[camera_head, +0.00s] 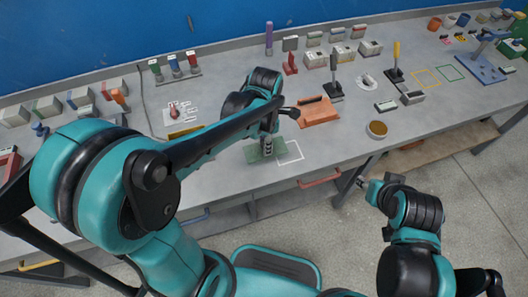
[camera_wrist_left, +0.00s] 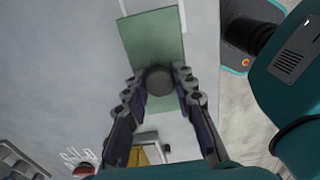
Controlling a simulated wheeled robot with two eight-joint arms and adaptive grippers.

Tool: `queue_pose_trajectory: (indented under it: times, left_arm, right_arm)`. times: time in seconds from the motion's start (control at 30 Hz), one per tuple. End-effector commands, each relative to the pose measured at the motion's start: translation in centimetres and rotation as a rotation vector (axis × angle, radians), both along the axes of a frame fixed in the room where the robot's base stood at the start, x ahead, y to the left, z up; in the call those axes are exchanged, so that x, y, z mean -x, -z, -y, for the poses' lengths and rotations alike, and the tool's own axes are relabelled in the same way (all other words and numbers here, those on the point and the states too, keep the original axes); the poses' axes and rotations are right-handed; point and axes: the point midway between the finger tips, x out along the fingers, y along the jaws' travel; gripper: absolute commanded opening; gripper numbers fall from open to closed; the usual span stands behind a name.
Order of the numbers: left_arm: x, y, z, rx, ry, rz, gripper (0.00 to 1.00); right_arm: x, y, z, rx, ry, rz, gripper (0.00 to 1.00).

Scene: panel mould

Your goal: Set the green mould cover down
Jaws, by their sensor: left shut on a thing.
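The green mould cover (camera_head: 256,155) is a flat plate at the front of the bench, left of a white square outline (camera_head: 291,153). In the left wrist view the cover (camera_wrist_left: 153,36) has a dark round knob (camera_wrist_left: 159,80) near one end. My left gripper (camera_head: 267,147) points down over the cover; its fingers (camera_wrist_left: 160,88) close on both sides of the knob. I cannot tell whether the plate touches the bench or hangs just above it. My right gripper (camera_head: 362,183) is off the front edge, small in view, and its jaws are unclear.
An orange block (camera_head: 318,112) lies behind the white outline. A round brown-topped pot (camera_head: 377,129) stands to the right near the front edge. A red-handled tool on a white plate (camera_head: 177,112) and a yellow piece (camera_head: 186,132) lie left. Bench around the outline is clear.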

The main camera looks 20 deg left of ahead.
Motion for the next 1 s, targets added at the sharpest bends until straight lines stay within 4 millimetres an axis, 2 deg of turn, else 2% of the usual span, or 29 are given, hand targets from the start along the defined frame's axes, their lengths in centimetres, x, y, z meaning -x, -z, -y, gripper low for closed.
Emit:
queue_pose_trajectory:
  times: [0.17, 0.4, 0.8, 0.83, 0.87, 0.9, 1.0]
  left_arm:
    - [-0.2, 0.9, -0.6, 0.0, 0.0, 0.0, 0.0]
    - [-0.2, 4.4, -0.6, 0.0, 0.0, 0.0, 0.0]
    - [-0.2, 4.8, -0.6, 0.0, 0.0, 0.0, 0.0]
    - [-0.2, 4.7, -0.6, 0.0, 0.0, 0.0, 0.33]
    - [-0.2, 4.7, -0.6, 0.0, 0.0, 0.0, 0.41]
    - [-0.2, 4.6, -0.6, 0.0, 0.0, 0.0, 0.46]
    - [-0.2, 4.6, -0.6, 0.0, 0.0, 0.0, 0.46]
  right_arm:
    - [0.0, 0.5, 0.0, 0.0, 0.0, 0.0, 0.4]
    - [0.0, 2.4, 0.0, 0.0, 0.0, 0.0, 0.4]
    - [0.0, 2.6, 0.0, 0.0, 0.0, 0.0, 0.4]
    - [0.0, 2.5, 0.0, 0.0, 0.0, 0.0, 0.4]
    - [0.0, 2.5, 0.0, 0.0, 0.0, 0.0, 0.4]
    - [0.0, 2.4, 0.0, 0.0, 0.0, 0.0, 0.4]
    - [0.0, 2.4, 0.0, 0.0, 0.0, 0.0, 0.4]
